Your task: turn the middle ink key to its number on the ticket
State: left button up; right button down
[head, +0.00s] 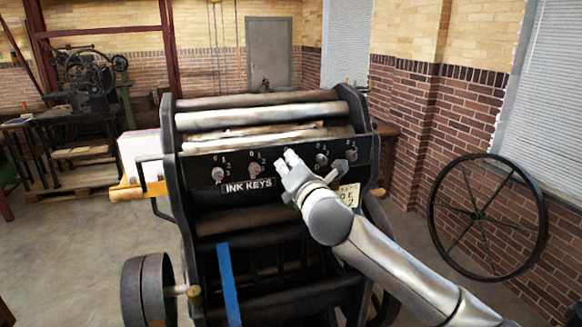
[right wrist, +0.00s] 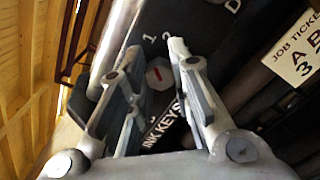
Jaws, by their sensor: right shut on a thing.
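A row of ink keys runs across the dark bar of the press, above the INK KEYS label (head: 249,186). My right gripper (head: 289,158) is at the middle of the row and hides the middle key in the head view. The job ticket (right wrist: 300,52) shows A, B and a 3; the rest is cut off. My left gripper is out of view.
Neighbouring keys stand close on both sides: a left one (head: 255,170) and a right one (head: 322,160). Rollers (head: 262,115) lie above the bar. A large spoked wheel (head: 487,217) stands at the right by the brick wall.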

jog(key=c, duration=1.3)
grip_release()
jog(key=v, duration=1.2)
